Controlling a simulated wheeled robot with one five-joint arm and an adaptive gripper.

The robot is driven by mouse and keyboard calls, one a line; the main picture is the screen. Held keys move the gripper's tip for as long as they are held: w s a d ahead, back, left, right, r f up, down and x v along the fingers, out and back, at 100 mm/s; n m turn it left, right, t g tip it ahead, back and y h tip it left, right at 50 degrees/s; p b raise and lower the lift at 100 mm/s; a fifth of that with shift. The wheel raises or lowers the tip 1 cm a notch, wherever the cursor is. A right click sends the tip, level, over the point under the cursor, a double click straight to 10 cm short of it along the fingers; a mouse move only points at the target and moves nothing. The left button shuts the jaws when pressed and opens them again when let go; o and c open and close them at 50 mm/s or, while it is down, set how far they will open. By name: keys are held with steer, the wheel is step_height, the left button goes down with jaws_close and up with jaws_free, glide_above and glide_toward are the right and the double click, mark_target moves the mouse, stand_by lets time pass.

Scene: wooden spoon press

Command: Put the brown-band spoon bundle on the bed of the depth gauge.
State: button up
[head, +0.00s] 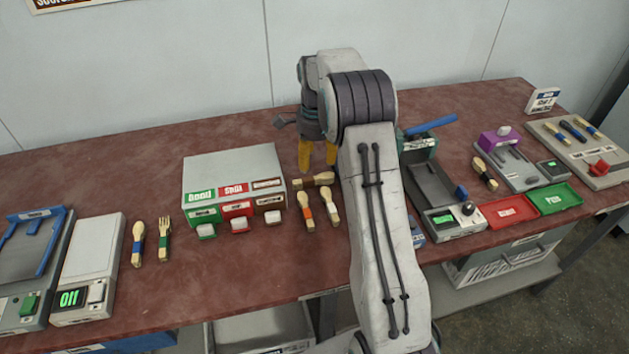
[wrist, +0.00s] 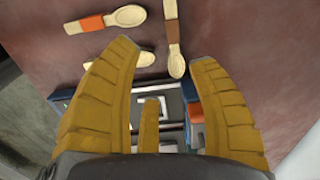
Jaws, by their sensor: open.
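The brown-band spoon bundle (head: 314,179) lies on the red-brown table, crosswise in the head view. In the wrist view this bundle (wrist: 173,32) points toward me, with its bowl end between the fingertips in the picture. My gripper (head: 317,168) has yellow fingers, pointing down just behind the bundle. In the wrist view my gripper (wrist: 166,57) is open, with nothing held; I cannot tell its height above the table. Several devices stand to the right. One with a purple block (head: 494,140) and small display may be the depth gauge, but its label is unreadable.
An orange-band bundle (head: 306,209) and another bundle (head: 329,207) lie just in front. A grey box with coloured labels (head: 232,163) stands left. A blue-levered press (head: 431,126), red tray (head: 509,211) and green tray (head: 553,198) stand right. My arm hides the table's middle.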

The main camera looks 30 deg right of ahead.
mark_target(316, 178)
steer(key=shift+m, duration=0.6)
steer(key=shift+w+d+f+p, duration=0.1)
steer(key=shift+w+d+f, duration=0.15)
steer(key=shift+f, duration=1.35)
steer(key=shift+w+d+f+p, duration=0.15)
steer(key=shift+w+f, duration=0.1)
steer(key=shift+f, duration=1.4)
steer(key=shift+w+d+f+p, duration=0.15)
steer(key=shift+w+f, duration=0.1)
steer(key=shift+f, duration=1.35)
steer(key=shift+c, duration=0.2)
jaws_close()
